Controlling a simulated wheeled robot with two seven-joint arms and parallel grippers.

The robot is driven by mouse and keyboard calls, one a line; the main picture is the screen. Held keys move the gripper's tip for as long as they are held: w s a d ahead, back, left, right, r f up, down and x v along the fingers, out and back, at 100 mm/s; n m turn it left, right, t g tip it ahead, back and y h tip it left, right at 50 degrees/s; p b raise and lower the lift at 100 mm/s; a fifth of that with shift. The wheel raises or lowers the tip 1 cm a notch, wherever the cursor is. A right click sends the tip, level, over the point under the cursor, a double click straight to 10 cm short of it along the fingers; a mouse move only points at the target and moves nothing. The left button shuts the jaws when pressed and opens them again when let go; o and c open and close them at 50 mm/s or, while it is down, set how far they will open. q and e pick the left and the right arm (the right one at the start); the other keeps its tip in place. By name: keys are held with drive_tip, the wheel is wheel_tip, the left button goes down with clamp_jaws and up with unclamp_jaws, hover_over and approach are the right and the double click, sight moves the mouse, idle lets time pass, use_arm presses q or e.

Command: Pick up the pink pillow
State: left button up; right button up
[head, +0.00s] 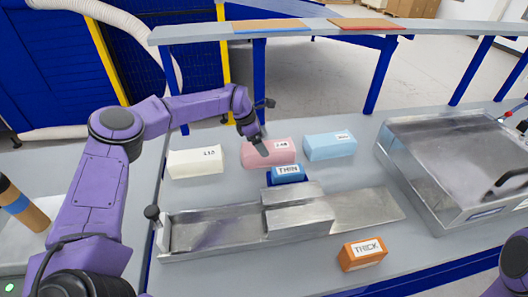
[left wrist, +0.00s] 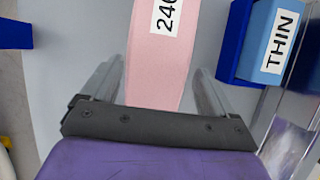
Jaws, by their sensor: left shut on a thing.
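The pink pillow (head: 284,151) is a pink block with a white label. It lies on the grey table between a cream block and a light blue block. My left gripper (head: 262,146) is over its left part, with the fingers reaching down to it. My right gripper is out of view.
The cream block (head: 195,162) and light blue block (head: 329,145) stand on either side. A blue holder with a THIN block (head: 288,172) is just in front. A metal fixture (head: 215,232), an orange THICK block (head: 362,254) and a large metal box (head: 455,160) are nearby.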

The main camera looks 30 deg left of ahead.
use_arm(q)
drive_tip(key=shift+s+f+g, duration=0.3)
drive_tip(key=shift+s+f, duration=0.2)
drive_tip(key=shift+f, duration=0.4)
drive_tip(key=shift+w+r+b, duration=0.1)
drive_tip(key=shift+b, duration=0.3)
drive_tip(key=shift+w+a+r+b, duration=0.1)
drive_tip(key=shift+w+r+b, duration=0.25)
drive_tip(key=shift+r+b, duration=0.65)
drive_tip(key=c, duration=0.8)
drive_tip(key=shift+s+d+r+b, duration=0.2)
drive_tip(key=shift+s+r+b, duration=0.35)
drive_tip(key=shift+r, duration=0.3)
clamp_jaws()
drive_tip(key=s+d+r+b, duration=0.4)
drive_tip(key=s+r, duration=0.5)
drive_tip(key=s, duration=0.3)
drive_tip(key=shift+b, duration=0.3)
drive_tip(key=shift+r, duration=0.1)
drive_tip(key=o, duration=1.2)
unclamp_jaws()
